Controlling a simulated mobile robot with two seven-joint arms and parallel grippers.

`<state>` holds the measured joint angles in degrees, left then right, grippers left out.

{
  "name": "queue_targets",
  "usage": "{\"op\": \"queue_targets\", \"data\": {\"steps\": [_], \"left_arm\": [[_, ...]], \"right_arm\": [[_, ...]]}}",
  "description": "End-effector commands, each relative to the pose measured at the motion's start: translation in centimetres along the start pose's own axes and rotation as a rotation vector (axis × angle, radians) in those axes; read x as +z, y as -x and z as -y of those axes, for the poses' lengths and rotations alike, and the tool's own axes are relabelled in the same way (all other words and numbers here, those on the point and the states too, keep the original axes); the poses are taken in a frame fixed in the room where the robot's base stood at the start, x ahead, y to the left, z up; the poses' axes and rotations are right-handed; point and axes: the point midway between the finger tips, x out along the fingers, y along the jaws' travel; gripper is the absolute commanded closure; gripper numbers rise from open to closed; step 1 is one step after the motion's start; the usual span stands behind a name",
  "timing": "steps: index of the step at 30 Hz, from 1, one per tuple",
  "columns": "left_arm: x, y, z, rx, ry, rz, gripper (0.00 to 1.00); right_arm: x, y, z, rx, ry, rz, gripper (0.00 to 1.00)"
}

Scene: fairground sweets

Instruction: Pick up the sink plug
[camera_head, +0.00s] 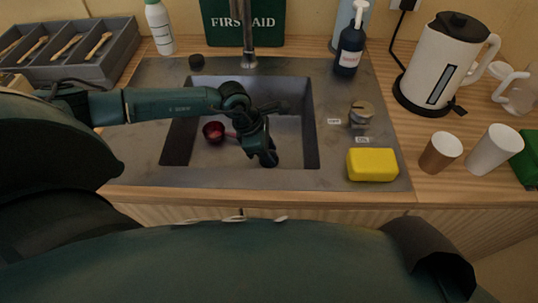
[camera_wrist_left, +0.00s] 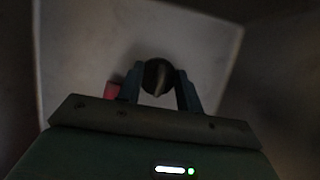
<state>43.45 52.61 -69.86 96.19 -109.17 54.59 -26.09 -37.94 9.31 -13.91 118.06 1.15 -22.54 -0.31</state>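My left gripper (camera_head: 268,158) reaches down into the grey sink basin (camera_head: 290,177), pointing at its floor. In the left wrist view, a dark round piece with a lighter raised ridge, apparently the sink plug (camera_wrist_left: 158,77), lies between the two fingers of my left gripper (camera_wrist_left: 161,84). The fingers stand apart on either side of it, close to its edges. I cannot tell whether they press on it. In the head view the gripper and arm hide this piece. My right gripper is not in view.
A red scoop (camera_head: 213,131) lies in the basin left of the gripper, its handle close to the fingers. A tap (camera_head: 249,60) rises behind the basin. A small dark round piece (camera_head: 197,61) sits on the back rim. A yellow sponge (camera_head: 372,164) and a knob (camera_head: 361,112) are at right.

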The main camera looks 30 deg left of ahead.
Motion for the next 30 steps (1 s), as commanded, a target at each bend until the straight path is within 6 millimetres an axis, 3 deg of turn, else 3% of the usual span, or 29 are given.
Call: {"op": "queue_targets", "data": {"steps": [2, 15, 26, 30], "left_arm": [[0.0, 0.0, 0.0, 0.000, 0.000, 0.000, 0.65], [0.0, 0.1, 0.0, -0.001, 0.000, 0.000, 1.00], [0.1, 0.1, 0.0, 0.000, 0.000, 0.001, 1.00], [0.6, 1.3, -0.1, 0.002, -0.001, 0.004, 1.00]], "right_arm": [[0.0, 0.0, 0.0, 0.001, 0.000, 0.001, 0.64], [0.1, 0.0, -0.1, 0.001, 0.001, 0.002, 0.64], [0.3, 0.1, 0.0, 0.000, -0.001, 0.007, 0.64], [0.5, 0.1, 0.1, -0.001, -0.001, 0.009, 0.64]]}}
